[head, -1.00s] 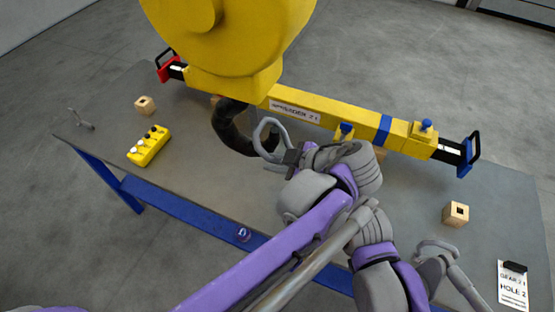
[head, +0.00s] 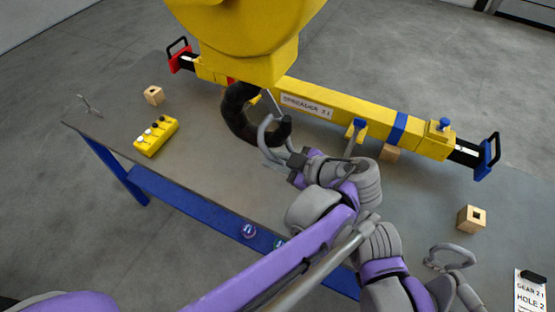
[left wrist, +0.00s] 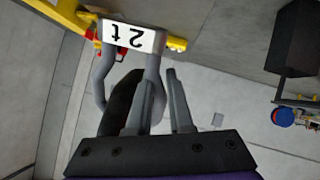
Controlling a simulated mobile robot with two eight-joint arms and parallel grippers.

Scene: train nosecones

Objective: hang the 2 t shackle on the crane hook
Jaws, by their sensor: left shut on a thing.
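The grey 2 t shackle (head: 264,136) is at the tip of the black crane hook (head: 238,112) in the head view. Its white "2 t" tag (left wrist: 130,37) shows upside down in the left wrist view. My left gripper (head: 294,160) is shut on the shackle, just right of and below the hook tip. In the left wrist view its fingers (left wrist: 160,105) stand by one leg of the shackle, and the dark hook (left wrist: 120,103) shows behind the bow. I cannot tell whether the hook passes through it.
The yellow hook block (head: 255,45) hangs over the table (head: 210,160). A yellow spreader beam (head: 340,105) lies behind.

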